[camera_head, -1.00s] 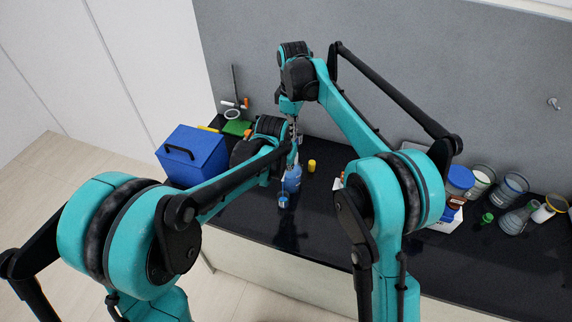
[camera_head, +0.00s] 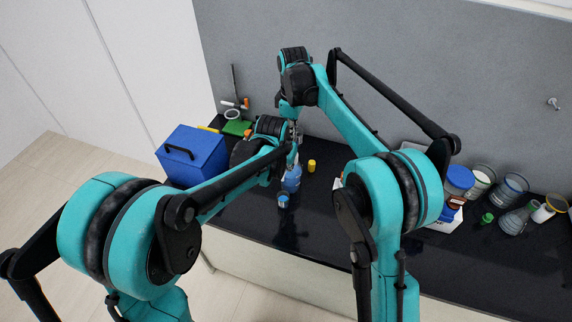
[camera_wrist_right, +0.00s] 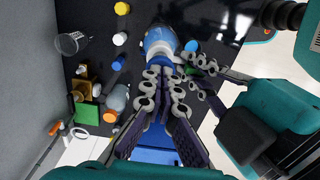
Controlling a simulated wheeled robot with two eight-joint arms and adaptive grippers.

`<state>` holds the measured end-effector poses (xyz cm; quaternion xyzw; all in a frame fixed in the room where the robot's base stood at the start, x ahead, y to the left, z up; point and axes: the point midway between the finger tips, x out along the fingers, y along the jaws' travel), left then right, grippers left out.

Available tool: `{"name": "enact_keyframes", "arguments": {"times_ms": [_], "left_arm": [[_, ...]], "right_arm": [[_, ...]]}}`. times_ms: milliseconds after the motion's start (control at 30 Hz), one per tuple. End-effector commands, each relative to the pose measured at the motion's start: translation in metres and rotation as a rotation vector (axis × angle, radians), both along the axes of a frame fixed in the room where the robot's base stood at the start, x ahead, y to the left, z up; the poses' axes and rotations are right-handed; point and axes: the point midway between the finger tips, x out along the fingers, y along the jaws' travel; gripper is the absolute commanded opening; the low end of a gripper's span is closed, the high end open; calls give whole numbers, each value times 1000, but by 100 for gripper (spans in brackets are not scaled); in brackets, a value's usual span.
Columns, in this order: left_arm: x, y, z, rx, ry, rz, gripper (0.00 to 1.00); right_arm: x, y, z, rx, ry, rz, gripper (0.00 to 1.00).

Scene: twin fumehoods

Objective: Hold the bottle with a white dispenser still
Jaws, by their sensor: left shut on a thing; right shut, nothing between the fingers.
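The blue bottle (camera_head: 292,181) stands on the black bench below my two grippers. In the right wrist view its translucent blue body (camera_wrist_right: 160,38) shows just beyond the fingertips. Its white dispenser is mostly hidden by the fingers. My left gripper (camera_head: 291,157) comes in from the left and is shut on the bottle near its top; its fingers (camera_wrist_right: 196,66) reach in from the right in the wrist view. My right gripper (camera_wrist_right: 166,76) is shut and empty, right over the bottle's top; I cannot tell whether it touches it.
A blue box (camera_head: 192,157) stands left of the arms. A yellow-capped container (camera_head: 312,166) and a small blue-capped one (camera_head: 283,201) stand near the bottle. Several jars and a flask (camera_head: 513,222) crowd the right side. Bare bench (camera_head: 320,225) lies in front.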

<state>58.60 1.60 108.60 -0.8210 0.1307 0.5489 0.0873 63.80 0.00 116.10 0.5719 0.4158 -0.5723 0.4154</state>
Motion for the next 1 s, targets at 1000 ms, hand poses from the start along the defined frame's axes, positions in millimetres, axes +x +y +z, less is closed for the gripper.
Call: {"name": "enact_keyframes", "arguments": {"times_ms": [1000], "left_arm": [[0, 0, 0, 0, 0, 0, 19]], "right_arm": [[0, 0, 41, 0, 0, 0, 0]]}}
